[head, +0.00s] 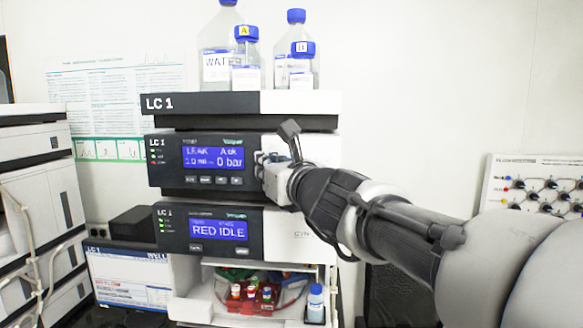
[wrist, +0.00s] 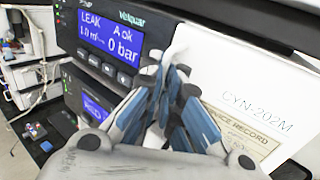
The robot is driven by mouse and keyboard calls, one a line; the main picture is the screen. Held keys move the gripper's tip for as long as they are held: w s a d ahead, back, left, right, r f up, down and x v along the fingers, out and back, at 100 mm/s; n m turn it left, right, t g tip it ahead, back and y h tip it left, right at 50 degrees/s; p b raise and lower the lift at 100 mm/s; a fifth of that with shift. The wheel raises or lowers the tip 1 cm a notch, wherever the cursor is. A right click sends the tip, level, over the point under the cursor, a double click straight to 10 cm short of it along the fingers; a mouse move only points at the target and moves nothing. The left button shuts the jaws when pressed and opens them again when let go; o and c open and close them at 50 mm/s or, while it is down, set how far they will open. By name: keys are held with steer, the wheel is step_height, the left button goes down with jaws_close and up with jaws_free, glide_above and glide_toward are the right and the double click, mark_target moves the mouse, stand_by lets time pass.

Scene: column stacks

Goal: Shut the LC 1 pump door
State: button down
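The LC 1 pump (head: 165,160) is the upper module of the stack, with a blue display reading LEAK and 0 bar; the display (wrist: 110,35) also shows in the wrist view. A white front panel (wrist: 240,90) marked CYN-202M, with a service record label, stands right of my fingers in the wrist view. I take it for the pump door, but cannot tell how far it stands open. My gripper (head: 268,172) is at the pump's front, right of the display; in the wrist view its fingers (wrist: 168,72) are drawn together with nothing clearly between them. They hide part of the panel.
The lower module (head: 180,231) reads RED IDLE. Below it, an open compartment holds red-racked vials (head: 250,293) and a small bottle (head: 315,303). Capped bottles (head: 218,50) stand on the top tray (head: 200,102). Another instrument stack (head: 40,190) is at left.

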steer(key=c, duration=2.3)
jaws_free()
steer(key=shift+o, duration=1.2)
steer(key=shift+s+d, duration=0.1)
steer(key=shift+s, duration=0.05)
steer(key=v, duration=1.2)
steer(key=shift+r, duration=0.1)
